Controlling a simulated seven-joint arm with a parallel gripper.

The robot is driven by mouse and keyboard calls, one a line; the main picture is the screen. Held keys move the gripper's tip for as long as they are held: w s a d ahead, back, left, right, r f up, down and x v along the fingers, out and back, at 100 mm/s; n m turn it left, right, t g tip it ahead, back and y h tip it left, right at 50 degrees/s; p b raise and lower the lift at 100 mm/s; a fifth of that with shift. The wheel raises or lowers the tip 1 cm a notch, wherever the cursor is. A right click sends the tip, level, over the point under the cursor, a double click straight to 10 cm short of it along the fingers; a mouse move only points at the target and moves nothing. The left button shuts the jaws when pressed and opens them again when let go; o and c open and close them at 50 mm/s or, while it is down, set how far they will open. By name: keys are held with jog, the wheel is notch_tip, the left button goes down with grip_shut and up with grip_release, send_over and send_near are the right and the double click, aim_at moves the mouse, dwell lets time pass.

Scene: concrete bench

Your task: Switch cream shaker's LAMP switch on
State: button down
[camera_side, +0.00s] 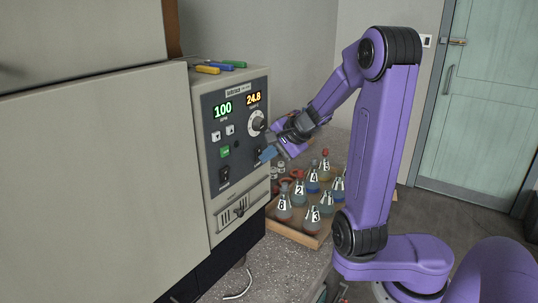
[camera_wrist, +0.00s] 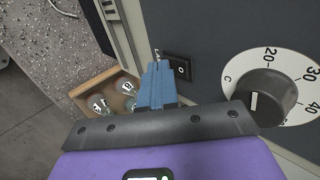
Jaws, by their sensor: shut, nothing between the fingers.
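The cream shaker (camera_side: 100,150) fills the left of the side view. Its dark control panel (camera_side: 240,150) has a rocker switch at lower left (camera_side: 224,175) and another rocker switch at lower right (camera_side: 258,156); their labels are too small to read. My gripper (camera_side: 266,155), with blue fingers, is shut and empty at the lower-right switch and partly covers it. In the wrist view a black rocker switch (camera_wrist: 180,68) with a white O mark sits just right of my shut fingertips (camera_wrist: 157,63). I cannot tell whether they touch it.
A white dial with a dark knob (camera_side: 257,122) sits above the right switch; it also shows in the wrist view (camera_wrist: 268,97). A wooden tray (camera_side: 310,240) of numbered flasks stands right of the shaker, below my gripper. Coloured pens (camera_side: 208,69) lie on top of the shaker.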

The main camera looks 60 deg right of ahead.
jog(key=shift+w+f, duration=0.2)
jog(key=shift+f, duration=0.25)
jog(key=shift+a, duration=0.1)
jog(key=shift+r, duration=0.1)
